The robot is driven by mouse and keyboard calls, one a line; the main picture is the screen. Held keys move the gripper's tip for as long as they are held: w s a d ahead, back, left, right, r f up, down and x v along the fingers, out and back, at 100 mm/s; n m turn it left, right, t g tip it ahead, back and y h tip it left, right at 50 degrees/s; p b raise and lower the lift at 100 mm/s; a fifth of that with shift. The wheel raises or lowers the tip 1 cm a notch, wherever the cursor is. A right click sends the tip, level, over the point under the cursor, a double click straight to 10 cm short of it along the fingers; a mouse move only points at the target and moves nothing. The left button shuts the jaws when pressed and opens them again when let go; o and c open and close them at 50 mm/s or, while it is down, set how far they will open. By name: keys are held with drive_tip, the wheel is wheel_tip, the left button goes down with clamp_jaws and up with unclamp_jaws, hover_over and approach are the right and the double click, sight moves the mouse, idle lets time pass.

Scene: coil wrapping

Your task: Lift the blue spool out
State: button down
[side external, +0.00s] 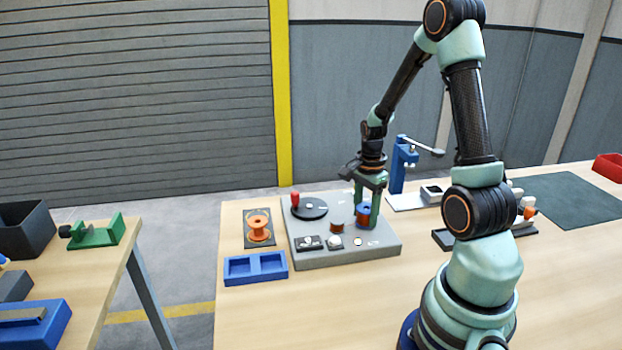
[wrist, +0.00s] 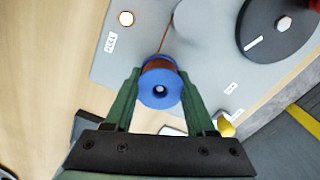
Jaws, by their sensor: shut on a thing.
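The blue spool (wrist: 160,86) has a round blue flange with a centre hole and copper-coloured winding beneath it. My gripper (wrist: 158,92) is shut on the blue spool, with one green finger on each side of it in the wrist view. In the side view the blue spool (side external: 363,214) is at the right part of the grey winding machine (side external: 350,254), between the fingers of my gripper (side external: 367,212). A thin copper-coloured strand runs from the spool across the machine in the wrist view. I cannot tell whether the spool still touches the machine.
A black disc with a red knob (side external: 295,201) is at the machine's back left. An orange spool (side external: 259,228) sits on a dark plate to the left. An empty blue two-part tray (side external: 256,268) lies in front of it. A blue press (side external: 398,168) stands behind.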

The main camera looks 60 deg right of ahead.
sight(366, 210)
drive_tip(key=shift+r, duration=0.1)
wheel_tip(366, 210, up, 20)
idle(0.5)
